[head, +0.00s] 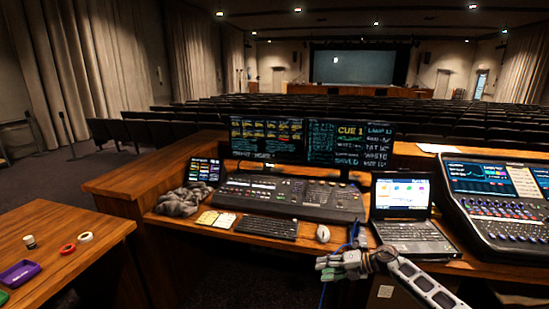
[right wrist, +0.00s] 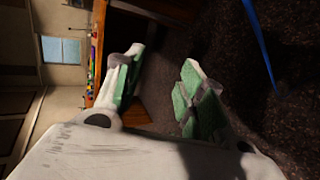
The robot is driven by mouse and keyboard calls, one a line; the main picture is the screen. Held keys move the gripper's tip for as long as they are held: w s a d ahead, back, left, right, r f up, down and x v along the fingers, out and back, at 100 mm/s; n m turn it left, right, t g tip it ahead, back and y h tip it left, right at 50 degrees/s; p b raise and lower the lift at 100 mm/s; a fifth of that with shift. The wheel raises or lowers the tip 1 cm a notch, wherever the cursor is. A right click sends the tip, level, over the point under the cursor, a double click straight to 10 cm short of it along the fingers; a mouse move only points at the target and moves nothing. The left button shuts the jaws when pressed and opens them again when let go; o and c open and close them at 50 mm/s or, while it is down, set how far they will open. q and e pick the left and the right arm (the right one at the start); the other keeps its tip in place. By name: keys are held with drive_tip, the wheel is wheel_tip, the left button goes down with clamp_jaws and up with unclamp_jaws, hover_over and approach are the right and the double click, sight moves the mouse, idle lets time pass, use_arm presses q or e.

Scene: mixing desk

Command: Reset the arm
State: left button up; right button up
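My right arm comes in from the bottom right of the head view. Its gripper (head: 325,267) points left, in front of the desk's front edge and below the white mouse (head: 323,234) in the picture. In the right wrist view the gripper (right wrist: 160,82) has its two green-padded fingers spread apart, with nothing between them. Dark floor and part of a wooden surface show behind the fingers. My left gripper is not in view.
A blue cable (head: 355,232) hangs by the right gripper; a blue strand (right wrist: 259,42) shows in the wrist view. The laptop (head: 412,234), keyboard (head: 266,227) and mixing console (head: 290,198) stand on the desk. A side table (head: 75,222) holds tape rolls and a purple tray (head: 19,274).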

drive_tip(key=s+d+f+m+t+h, duration=0.1)
drive_tip(key=d+f+m+t, duration=0.1)
drive_tip(key=f+m+t, duration=0.5)
drive_tip(key=s+d+f+m+h, duration=0.15)
drive_tip(key=f+m, duration=0.35)
drive_tip(key=f, duration=0.6)
drive_tip(key=s+d+f+m+h, duration=0.3)
drive_tip(key=s+f+m, duration=0.2)
drive_tip(key=s+f, duration=0.4)
drive_tip(key=s+d+f+m+h, duration=0.4)
drive_tip(key=s+f, duration=0.2)
drive_tip(key=f, duration=0.4)
drive_tip(key=s+f+m+g+h, duration=0.1)
drive_tip(key=s+f+m+g, duration=0.2)
drive_tip(key=s, duration=1.1)
drive_tip(key=s+d+f+m+g+h, duration=0.1)
drive_tip(key=s+f+m+g, duration=0.2)
drive_tip(key=s+f, duration=0.5)
drive_tip(key=s+f+m+g+h, duration=0.1)
drive_tip(key=s+f+m+g, duration=0.2)
drive_tip(key=s, duration=1.8)
wheel_tip(320, 180, down, 4)
drive_tip(key=shift+d+r, duration=0.15)
drive_tip(key=shift+d, duration=0.05)
